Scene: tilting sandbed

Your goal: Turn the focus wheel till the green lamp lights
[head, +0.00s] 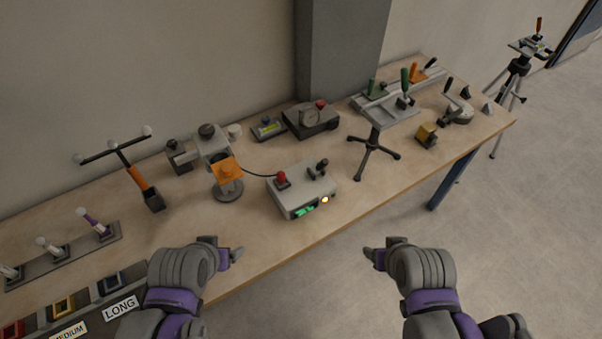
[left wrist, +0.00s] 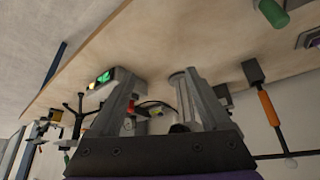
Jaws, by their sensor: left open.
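A grey device (head: 211,147) with a dark knob (head: 207,130) on top and an orange block (head: 226,170) stands on a round base on the bench. I cannot tell for sure which part is the focus wheel. A cable joins it to a grey control box (head: 290,199) with a red knob and a black lever. The box front has a green display (head: 304,211) and a glowing pale yellow lamp (head: 325,199). My left gripper (head: 237,254) is open and empty near the bench's front edge; its fingers frame the left wrist view (left wrist: 160,85). My right gripper (head: 370,252) is off the bench, its jaws unclear.
A T-shaped stand (head: 130,172) and a rack of handles (head: 66,255) are on the left, with labelled bins in front. A gauge box (head: 311,119) stands behind; a railed stand (head: 384,108) is to the right. Bare bench lies before the round base.

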